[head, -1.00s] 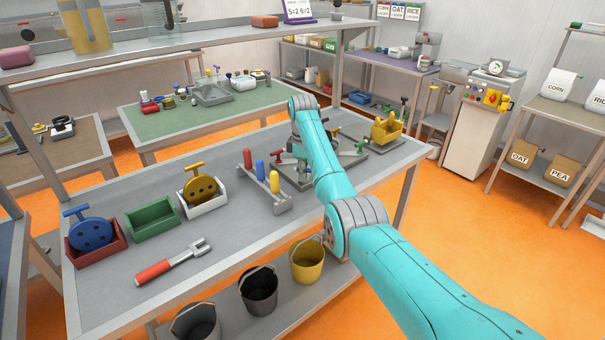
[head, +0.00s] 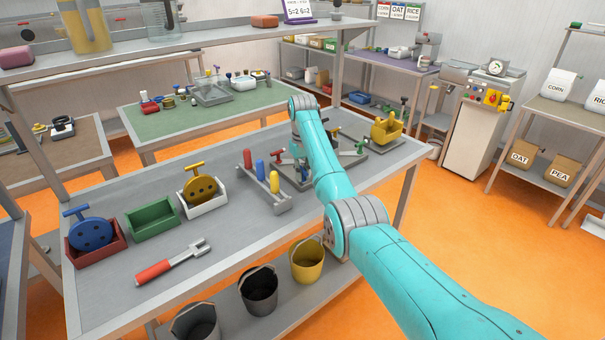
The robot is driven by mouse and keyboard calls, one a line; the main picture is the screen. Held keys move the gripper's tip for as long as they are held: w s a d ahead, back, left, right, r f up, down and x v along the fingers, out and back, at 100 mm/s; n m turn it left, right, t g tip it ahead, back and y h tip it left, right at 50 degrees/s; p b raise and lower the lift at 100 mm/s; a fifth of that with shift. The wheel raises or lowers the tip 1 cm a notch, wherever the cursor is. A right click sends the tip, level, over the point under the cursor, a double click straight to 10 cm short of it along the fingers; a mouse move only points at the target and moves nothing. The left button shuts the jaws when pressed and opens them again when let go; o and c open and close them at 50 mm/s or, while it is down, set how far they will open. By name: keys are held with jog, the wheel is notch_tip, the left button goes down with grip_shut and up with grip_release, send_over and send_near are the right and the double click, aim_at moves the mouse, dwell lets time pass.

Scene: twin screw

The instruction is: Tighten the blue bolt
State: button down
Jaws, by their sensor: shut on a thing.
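A grey fixture plate (head: 338,181) lies on the near grey table, mostly behind my teal arm. T-handled bolts stand on it: a red one (head: 277,157) to the left of my arm, a yellow one (head: 335,132) and a green one (head: 360,147) to the right. My gripper (head: 302,168) points down at the plate, only a small dark part showing beside the arm. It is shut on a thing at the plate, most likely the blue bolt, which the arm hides. Whether the bolt is fully down cannot be seen.
A rack (head: 270,198) with red, blue and yellow handles stands left of the plate. Farther left are a yellow wheel (head: 200,188) in a white box, a green box (head: 152,220) and a blue wheel (head: 90,234) in a red box.

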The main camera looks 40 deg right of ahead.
aim_at(302, 168)
jog(key=m, duration=0.4)
jog(key=shift+m, duration=0.3)
jog(key=m, duration=0.4)
jog(key=shift+m, duration=0.3)
jog(key=m, duration=0.4)
jog(key=shift+m, duration=1.9)
jog(key=c, duration=1.1)
grip_release()
jog(key=shift+r, duration=3.8)
